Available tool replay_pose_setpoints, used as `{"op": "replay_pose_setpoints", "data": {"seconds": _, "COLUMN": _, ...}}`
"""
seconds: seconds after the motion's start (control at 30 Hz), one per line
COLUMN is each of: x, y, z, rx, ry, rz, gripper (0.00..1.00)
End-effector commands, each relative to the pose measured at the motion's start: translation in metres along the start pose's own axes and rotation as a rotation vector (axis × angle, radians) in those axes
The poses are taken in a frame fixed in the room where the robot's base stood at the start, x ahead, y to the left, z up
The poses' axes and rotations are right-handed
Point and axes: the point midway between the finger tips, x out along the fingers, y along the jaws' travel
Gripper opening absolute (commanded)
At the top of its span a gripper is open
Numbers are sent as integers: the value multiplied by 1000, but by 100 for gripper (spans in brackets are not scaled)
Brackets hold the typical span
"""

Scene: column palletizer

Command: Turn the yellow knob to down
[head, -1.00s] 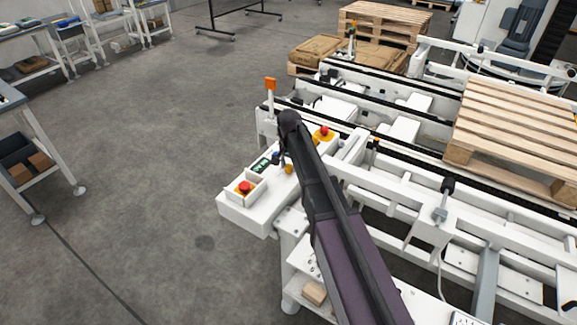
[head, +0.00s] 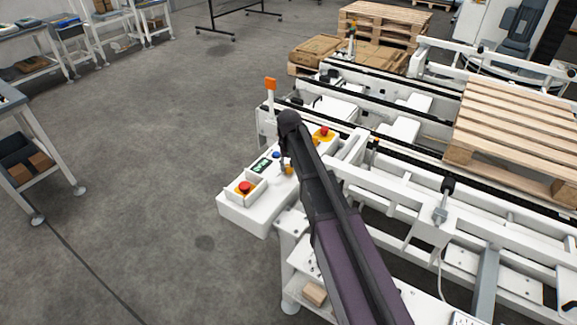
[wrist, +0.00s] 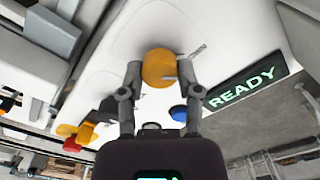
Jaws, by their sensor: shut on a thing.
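The yellow knob (wrist: 158,68) is round and stands on the white control panel (wrist: 112,62). In the wrist view it sits between the two fingers of my gripper (wrist: 162,74), which is shut on it. A small pale mark shows on the knob's lower right part, and a thin grey piece sticks out beside it to the upper right. In the head view the knob (head: 289,169) is partly covered by my arm and gripper (head: 285,165).
A dark display (wrist: 241,86) reading READY and a blue button (wrist: 179,113) are beside the knob. A red button (head: 245,187) is at the panel's near end; another red button (head: 324,131) is on a yellow base beyond. A wooden pallet (head: 515,140) lies on the conveyor.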

Motion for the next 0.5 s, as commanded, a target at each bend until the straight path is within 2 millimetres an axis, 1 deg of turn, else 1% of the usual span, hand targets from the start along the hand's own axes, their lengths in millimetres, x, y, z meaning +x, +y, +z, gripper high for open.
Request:
{"op": "replay_pose_setpoints", "data": {"seconds": 0.2, "x": 0, "y": 0, "z": 1, "rx": -93, "ry": -1, "rz": 1, "gripper": 0}}
{"op": "replay_pose_setpoints", "data": {"seconds": 0.5, "x": 0, "y": 0, "z": 1, "rx": -124, "ry": -1, "rz": 1, "gripper": 0}}
